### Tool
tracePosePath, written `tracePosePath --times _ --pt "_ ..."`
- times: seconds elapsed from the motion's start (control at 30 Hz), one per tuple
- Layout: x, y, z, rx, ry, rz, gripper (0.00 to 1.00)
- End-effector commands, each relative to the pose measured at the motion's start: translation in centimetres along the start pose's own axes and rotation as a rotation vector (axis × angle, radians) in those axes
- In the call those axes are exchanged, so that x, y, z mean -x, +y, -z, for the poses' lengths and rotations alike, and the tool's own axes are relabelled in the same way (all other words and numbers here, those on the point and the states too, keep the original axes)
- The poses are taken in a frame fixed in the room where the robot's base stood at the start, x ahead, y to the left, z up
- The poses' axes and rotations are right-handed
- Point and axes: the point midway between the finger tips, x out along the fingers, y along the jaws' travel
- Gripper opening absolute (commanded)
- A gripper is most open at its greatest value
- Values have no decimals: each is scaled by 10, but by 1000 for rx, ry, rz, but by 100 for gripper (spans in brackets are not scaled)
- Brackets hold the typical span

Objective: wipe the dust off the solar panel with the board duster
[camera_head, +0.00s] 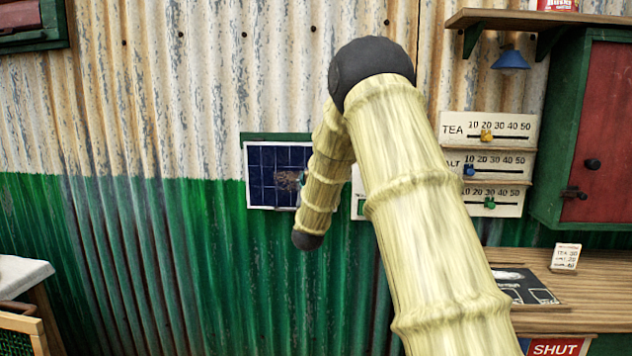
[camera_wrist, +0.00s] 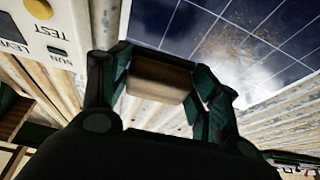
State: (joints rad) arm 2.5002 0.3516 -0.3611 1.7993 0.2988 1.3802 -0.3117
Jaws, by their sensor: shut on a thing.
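The solar panel (camera_head: 268,178) is dark blue with a white grid and hangs on the corrugated wall, left of my arm. A brown dust patch shows on it near my arm. In the wrist view the panel (camera_wrist: 250,22) fills the upper right, with brown dust specks on it. My gripper (camera_wrist: 158,82) is shut on the board duster (camera_wrist: 158,78), a block with a light wooden face, held just beside the panel's edge. I cannot tell whether the duster touches the panel.
A white box marked TEST and LEVEL (camera_wrist: 38,35) is at the wrist view's upper left. Slider boards (camera_head: 487,130) hang on the wall to the right, beside a green cabinet with a red door (camera_head: 597,130). A wooden counter (camera_head: 590,300) is at lower right.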

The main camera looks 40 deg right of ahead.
Motion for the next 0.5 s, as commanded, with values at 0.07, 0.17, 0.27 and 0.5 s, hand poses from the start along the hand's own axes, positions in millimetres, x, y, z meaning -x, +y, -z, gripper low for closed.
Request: tracePosePath --times 0.07,0.17,0.27,0.5 --pt "6 0 2 0 0 0 43" --pt "10 0 5 0 2 0 43" --pt "13 0 6 0 1 0 43" --pt "13 0 6 0 1 0 43"
